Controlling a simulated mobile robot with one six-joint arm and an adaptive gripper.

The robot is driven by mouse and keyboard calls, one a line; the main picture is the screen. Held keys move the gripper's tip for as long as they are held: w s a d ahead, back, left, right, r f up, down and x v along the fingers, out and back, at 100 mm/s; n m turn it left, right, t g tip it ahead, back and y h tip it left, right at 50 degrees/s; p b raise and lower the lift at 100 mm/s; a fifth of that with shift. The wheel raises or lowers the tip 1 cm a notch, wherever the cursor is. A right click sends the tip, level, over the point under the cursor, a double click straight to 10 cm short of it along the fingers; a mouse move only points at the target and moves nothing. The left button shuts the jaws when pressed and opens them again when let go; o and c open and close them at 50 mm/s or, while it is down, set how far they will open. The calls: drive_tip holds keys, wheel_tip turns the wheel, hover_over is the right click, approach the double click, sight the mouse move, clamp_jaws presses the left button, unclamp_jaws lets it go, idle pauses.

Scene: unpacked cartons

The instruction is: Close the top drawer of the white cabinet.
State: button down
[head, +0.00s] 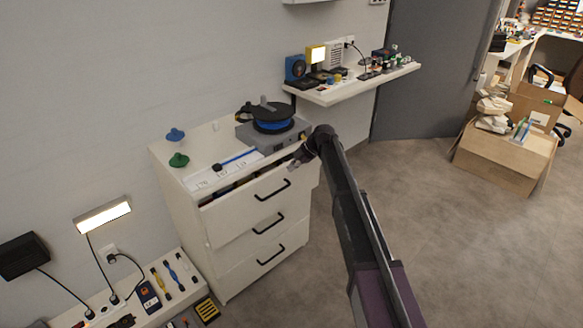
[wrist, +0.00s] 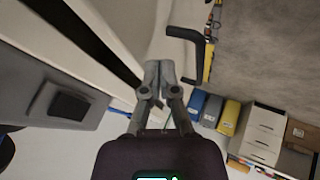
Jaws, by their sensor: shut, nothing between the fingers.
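The white cabinet (head: 165,165) stands against the wall in the head view, with three drawers and black bar handles. Its top drawer (head: 250,204) sticks out, with a dark gap showing behind its front. The two lower drawers look shut. My gripper (head: 293,165) is at the right end of the top drawer's front, near its upper edge. In the wrist view my gripper (wrist: 158,68) is shut and empty, its tips over or beside the pale drawer front. The top drawer's black handle (wrist: 200,50) shows just right of the tips. I cannot tell if they touch the drawer.
A grey device with a blue and black spool (head: 272,118) stands on the cabinet top, beside green and blue knobs. A loaded wall shelf (head: 330,95) is behind my arm. A low bench (head: 195,283) lies left of the cabinet. Floor to the right is clear up to the cartons (head: 510,160).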

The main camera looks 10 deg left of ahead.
drive_tip(key=s+d+r+p, duration=0.1)
drive_tip(key=d+r+p, duration=0.7)
drive_tip(key=d, duration=0.1)
drive_tip(key=shift+s, duration=0.35)
idle(0.6)
drive_tip(key=s+d+f+m+h, duration=0.2)
drive_tip(key=s+d+m+h, duration=0.1)
drive_tip(key=s+d+m, duration=1)
drive_tip(key=s+d+f+m+h, duration=0.1)
drive_tip(key=s+d+m+h, duration=0.3)
drive_tip(key=s+d+m, duration=1)
drive_tip(key=s, duration=0.6)
drive_tip(key=shift+s+f+m, duration=0.3)
drive_tip(key=shift+f, duration=0.1)
drive_tip(key=shift+d, duration=0.1)
